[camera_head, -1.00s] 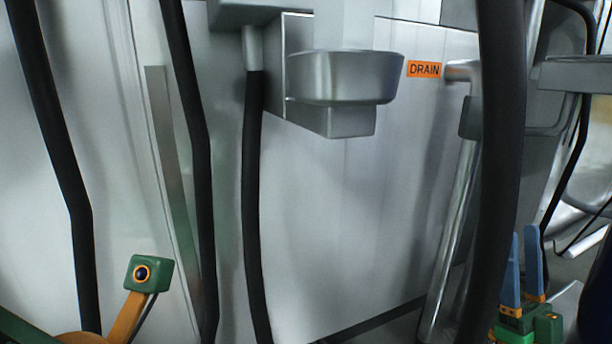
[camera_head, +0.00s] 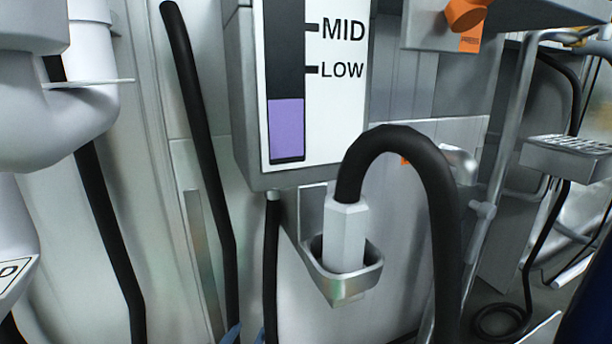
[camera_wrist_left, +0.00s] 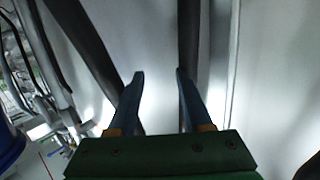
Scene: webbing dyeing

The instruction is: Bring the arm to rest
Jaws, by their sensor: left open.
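Black hoses and a pale panel lie behind the fingers. A pale nozzle (camera_head: 345,238) on a thick black hose (camera_head: 437,185) stands upright in the holder. My right gripper is not in view.
A gauge (camera_head: 287,110) marked MID and LOW has a purple level. Dark hoses (camera_head: 205,150) hang at the left. An orange-tipped fitting (camera_head: 466,14) is at upper right, and a metal tray (camera_head: 567,156) is at the right. Pale panel surface lies around the holder.

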